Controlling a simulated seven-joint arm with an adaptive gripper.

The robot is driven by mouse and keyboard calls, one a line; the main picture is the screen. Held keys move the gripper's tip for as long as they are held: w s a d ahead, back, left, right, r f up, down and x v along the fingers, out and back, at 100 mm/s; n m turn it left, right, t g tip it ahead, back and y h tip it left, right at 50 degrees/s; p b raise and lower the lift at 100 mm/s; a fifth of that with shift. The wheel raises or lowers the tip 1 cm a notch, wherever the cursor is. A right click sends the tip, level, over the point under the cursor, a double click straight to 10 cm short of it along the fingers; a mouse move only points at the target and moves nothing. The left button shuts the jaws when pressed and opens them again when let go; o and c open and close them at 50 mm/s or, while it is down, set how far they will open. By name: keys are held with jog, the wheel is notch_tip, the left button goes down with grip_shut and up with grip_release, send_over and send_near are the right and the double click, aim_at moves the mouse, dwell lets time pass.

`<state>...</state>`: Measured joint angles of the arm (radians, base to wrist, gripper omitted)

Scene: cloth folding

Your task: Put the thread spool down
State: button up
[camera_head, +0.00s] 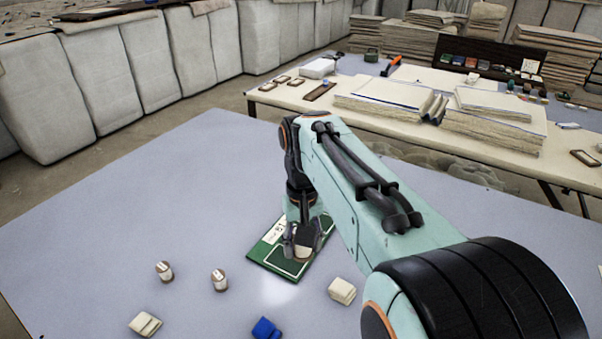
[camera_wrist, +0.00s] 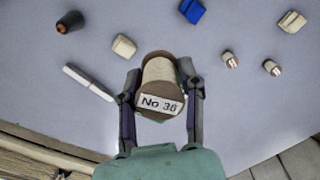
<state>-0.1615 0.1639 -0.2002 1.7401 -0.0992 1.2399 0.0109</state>
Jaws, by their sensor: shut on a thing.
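The thread spool (camera_wrist: 159,72) has pale thread and brown ends, with a white label starting "No 3" on the end facing the wrist camera. My gripper (camera_wrist: 161,98) is shut on it, one finger on each side. In the head view my gripper (camera_head: 302,240) is over the green mat (camera_head: 270,256) with white markings and partly hides it. The held spool (camera_head: 306,234) looks like a pale block there. I cannot tell whether it touches the mat.
Two small spools (camera_head: 164,271) (camera_head: 219,281) stand to the left on the grey table (camera_head: 110,220). Folded cream cloths (camera_head: 342,291) (camera_head: 145,324) and a blue cloth (camera_head: 266,329) lie nearer. A white stick (camera_wrist: 88,82) and a dark cone (camera_wrist: 70,22) show in the wrist view. The table's left is clear.

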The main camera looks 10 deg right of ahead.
aim_at(302, 249)
jog(key=f, duration=0.1)
jog(key=w+f, duration=0.1)
jog(key=f+n, duration=0.1)
jog(key=shift+w+d+f, duration=0.1)
jog(key=shift+w, duration=0.15)
jog(key=s+d+f+m, duration=0.4)
jog(key=s+d+f, duration=0.5)
jog(key=d+f, duration=0.45)
jog(key=w+d+f, duration=0.2)
jog(key=w, duration=0.1)
jog(key=w+d+f, duration=0.3)
jog(key=w, duration=0.1)
jog(key=w+d+f, duration=0.2)
jog(key=w+f, duration=0.1)
jog(key=w, duration=0.1)
jog(key=shift+d, duration=0.2)
jog(key=shift+w+d+f, duration=0.2)
jog(key=shift+w+f, duration=0.2)
jog(key=shift+f, duration=0.05)
jog(key=shift+w+f, duration=0.1)
jog(key=shift+f, duration=1.5)
jog(key=shift+f, duration=0.1)
